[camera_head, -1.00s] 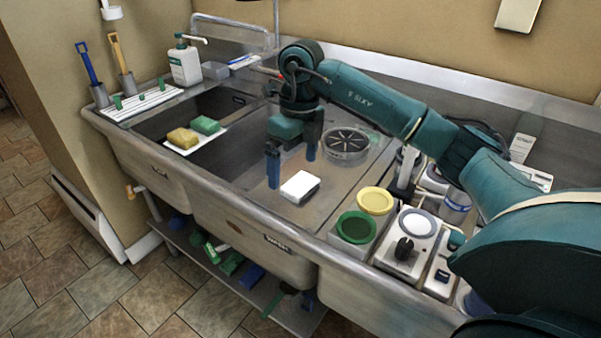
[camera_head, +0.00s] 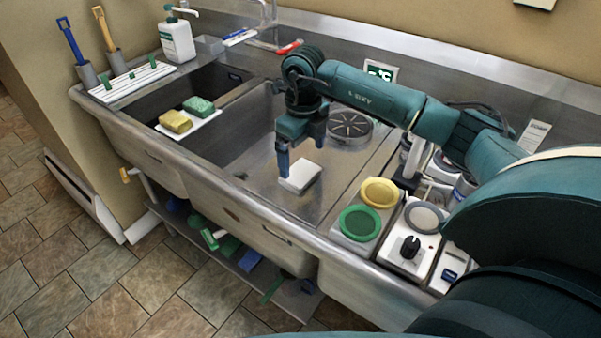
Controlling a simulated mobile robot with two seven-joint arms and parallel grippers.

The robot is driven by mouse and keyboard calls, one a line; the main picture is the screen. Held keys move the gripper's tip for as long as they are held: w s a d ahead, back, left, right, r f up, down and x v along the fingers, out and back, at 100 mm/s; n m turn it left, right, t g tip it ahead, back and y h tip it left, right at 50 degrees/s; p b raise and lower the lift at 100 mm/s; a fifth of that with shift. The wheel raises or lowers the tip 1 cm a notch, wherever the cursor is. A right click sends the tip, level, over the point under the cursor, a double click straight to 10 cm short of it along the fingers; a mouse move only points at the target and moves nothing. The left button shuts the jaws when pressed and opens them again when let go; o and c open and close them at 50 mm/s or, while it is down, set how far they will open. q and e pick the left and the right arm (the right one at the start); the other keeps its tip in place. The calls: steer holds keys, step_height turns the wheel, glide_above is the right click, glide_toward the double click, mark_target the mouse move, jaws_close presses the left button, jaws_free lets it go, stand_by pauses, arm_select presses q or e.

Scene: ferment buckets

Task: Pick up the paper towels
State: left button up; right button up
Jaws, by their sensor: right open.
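The paper towels (camera_head: 301,179) show as a small white folded stack lying on the floor of the right sink basin (camera_head: 268,140). My right gripper (camera_head: 302,161) comes in from the right and points down at the stack. Its blue fingers are apart and nothing is held between them. One fingertip overlaps the stack's left edge in the picture; the other appears beyond its far side. I cannot tell whether either finger touches the towels. My left gripper is out of view.
A round drain strainer (camera_head: 349,126) lies behind the stack. Yellow (camera_head: 380,192) and green (camera_head: 360,223) round lids and a white device with a black knob (camera_head: 409,247) stand to the right.

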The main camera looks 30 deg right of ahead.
mark_target(300, 172)
steer(key=f, duration=0.1)
steer(key=f+p, duration=0.1)
steer(key=f, duration=0.3)
steer(key=shift+w+a, duration=0.2)
steer(key=shift+w, duration=0.05)
steer(key=shift+c, duration=0.2)
steer(key=c, duration=0.8)
steer(key=shift+c, duration=0.3)
step_height(300, 172, up, 10)
steer(key=b, duration=0.1)
steer(key=o, duration=0.4)
steer(key=c, duration=0.3)
steer(key=shift+c, duration=0.2)
